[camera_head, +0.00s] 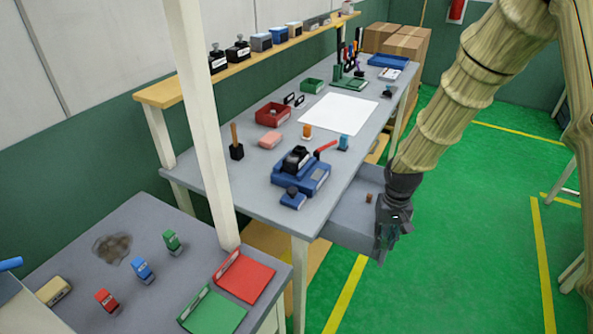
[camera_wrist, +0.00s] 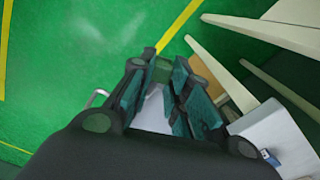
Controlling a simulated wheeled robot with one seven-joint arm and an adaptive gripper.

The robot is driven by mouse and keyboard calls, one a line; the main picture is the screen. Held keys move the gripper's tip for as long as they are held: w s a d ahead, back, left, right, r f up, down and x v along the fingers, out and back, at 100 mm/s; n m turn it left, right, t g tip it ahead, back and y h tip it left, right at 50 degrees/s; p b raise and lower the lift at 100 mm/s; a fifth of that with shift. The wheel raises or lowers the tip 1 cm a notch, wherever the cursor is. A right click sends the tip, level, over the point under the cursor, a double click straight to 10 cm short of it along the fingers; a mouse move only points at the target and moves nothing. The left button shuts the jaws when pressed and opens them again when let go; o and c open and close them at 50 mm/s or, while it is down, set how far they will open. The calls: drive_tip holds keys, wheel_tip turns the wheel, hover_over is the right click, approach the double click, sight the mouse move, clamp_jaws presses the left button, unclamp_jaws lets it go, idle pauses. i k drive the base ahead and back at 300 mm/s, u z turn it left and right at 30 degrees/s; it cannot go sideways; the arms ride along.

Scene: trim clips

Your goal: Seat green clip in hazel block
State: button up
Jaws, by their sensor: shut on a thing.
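My gripper (camera_head: 391,236) hangs at the right end of the grey bench, beside an open drawer and over the green floor. In the wrist view its teal-padded fingers (camera_wrist: 160,85) are closed on a small dark-green piece (camera_wrist: 163,69) at the tips, which looks like the green clip; its shape is mostly hidden. A tan block (camera_head: 53,291), which fits the hazel block, lies at the left of the near grey table, well away from my gripper. On that table stand small green (camera_head: 171,241), blue (camera_head: 142,268) and red (camera_head: 106,300) pieces with greyish lower parts.
The open drawer (camera_head: 345,238) juts from the bench beside my gripper, with a small brown thing (camera_head: 369,198) at it. A white post (camera_head: 205,125) rises between the tables. Red (camera_head: 246,278) and green (camera_head: 216,312) trays fill the near table's right side.

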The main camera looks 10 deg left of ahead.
sight(299, 152)
drive_tip(key=k, duration=0.4)
drive_tip(key=z, duration=0.8)
drive_tip(key=i, duration=0.9)
drive_tip(key=u, duration=0.4)
